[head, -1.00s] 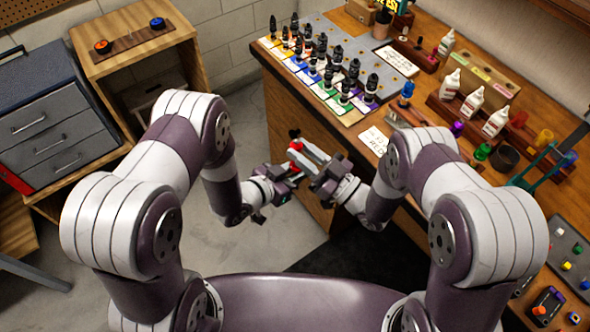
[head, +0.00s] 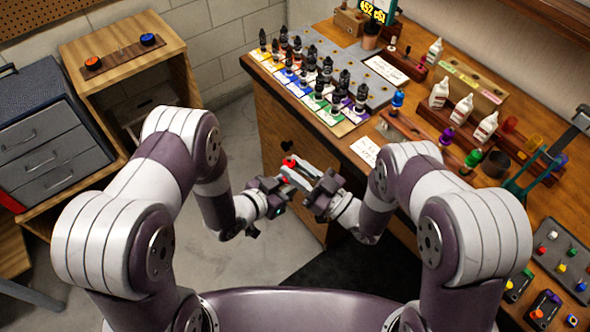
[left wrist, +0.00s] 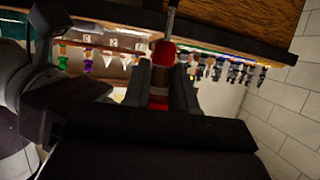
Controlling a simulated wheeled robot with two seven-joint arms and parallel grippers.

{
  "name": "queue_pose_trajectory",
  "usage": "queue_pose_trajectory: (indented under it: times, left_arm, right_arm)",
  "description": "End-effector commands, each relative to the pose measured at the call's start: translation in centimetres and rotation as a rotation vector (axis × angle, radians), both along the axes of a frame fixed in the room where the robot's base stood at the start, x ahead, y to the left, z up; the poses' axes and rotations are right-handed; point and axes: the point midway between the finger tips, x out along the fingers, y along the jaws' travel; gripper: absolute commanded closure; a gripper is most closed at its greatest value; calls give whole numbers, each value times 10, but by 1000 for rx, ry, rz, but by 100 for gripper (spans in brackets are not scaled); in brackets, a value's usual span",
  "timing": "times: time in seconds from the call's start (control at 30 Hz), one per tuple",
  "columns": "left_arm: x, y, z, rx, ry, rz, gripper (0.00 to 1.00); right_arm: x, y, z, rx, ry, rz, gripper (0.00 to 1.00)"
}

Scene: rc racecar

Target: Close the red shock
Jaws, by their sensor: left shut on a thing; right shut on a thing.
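The red shock is small and mostly covered by my grippers in the head view, where its red top (head: 290,161) shows above the fingers. In the left wrist view its red body (left wrist: 161,54) stands between the dark fingers, with a thin silver rod above it. My left gripper (head: 281,187) is shut on the shock body. My right gripper (head: 302,177) comes from the right with pale fingers crossing close by the red top, shut at the shock. Its exact grip is hidden. The shock is held in the air in front of the bench.
The wooden bench (head: 345,184) fills the right side. It carries several dark shocks on coloured cards (head: 320,95), white bottles (head: 462,110) and a button panel (head: 560,262). A wooden shelf (head: 125,55) and grey drawers (head: 45,140) stand at left. The floor between is clear.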

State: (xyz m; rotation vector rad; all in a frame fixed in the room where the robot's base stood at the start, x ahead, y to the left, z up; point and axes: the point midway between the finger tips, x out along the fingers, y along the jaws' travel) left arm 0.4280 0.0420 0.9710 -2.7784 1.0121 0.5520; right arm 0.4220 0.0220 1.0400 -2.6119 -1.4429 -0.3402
Motion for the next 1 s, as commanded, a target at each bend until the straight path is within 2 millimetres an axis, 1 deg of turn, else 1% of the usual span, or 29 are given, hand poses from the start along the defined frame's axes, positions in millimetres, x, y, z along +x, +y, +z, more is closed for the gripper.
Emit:
queue_pose_trajectory:
  times: [0.33, 1.0]
  left_arm:
    - [0, 0, 0, 0, 0, 0, 100]
    - [0, 0, 0, 0, 0, 0, 100]
  right_arm:
    - [0, 0, -17, 1, 1, 0, 100]
    - [0, 0, -20, 0, 0, 0, 100]
